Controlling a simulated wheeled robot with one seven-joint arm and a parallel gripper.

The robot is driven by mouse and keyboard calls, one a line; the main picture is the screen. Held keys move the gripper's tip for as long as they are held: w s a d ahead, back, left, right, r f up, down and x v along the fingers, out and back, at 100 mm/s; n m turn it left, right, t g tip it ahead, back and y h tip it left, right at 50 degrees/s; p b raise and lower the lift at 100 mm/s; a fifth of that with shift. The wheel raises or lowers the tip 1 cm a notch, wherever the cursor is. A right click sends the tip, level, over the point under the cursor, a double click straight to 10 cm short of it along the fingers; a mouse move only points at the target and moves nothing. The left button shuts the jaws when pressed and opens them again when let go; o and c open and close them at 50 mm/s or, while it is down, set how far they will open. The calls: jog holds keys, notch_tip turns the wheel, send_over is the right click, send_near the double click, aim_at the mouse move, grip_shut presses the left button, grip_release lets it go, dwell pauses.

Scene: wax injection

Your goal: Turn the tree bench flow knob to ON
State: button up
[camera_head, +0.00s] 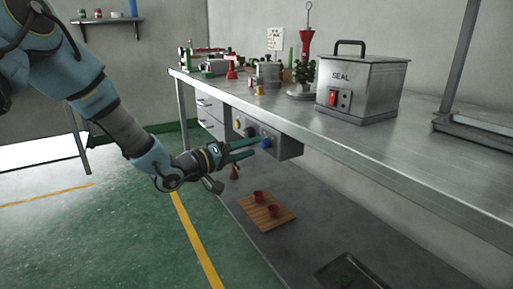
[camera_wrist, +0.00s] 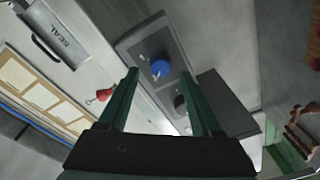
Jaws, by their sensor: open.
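A grey control panel (camera_head: 288,149) hangs under the front edge of the steel bench (camera_head: 345,140). It carries a blue knob (camera_head: 266,143), a dark knob (camera_head: 249,131) and a yellow knob (camera_head: 237,124). My gripper (camera_head: 256,147) is open at the panel, its green fingers reaching towards the blue knob. In the wrist view the blue knob (camera_wrist: 160,68) appears between my two fingertips (camera_wrist: 160,74), with a white pointer mark on it. I cannot tell whether the fingers touch it. The dark knob (camera_wrist: 180,103) lies between the fingers in the picture, nearer the right one. No ON lettering is readable.
A steel SEAL box (camera_head: 360,85) with a red switch stands on the bench above the panel. A small tree on a stand (camera_head: 303,78) and several tools are farther back. Floor at left is clear.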

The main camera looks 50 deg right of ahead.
aim_at(265, 143)
jog(key=shift+x, duration=1.3)
jog(key=shift+c, duration=0.4)
grip_shut()
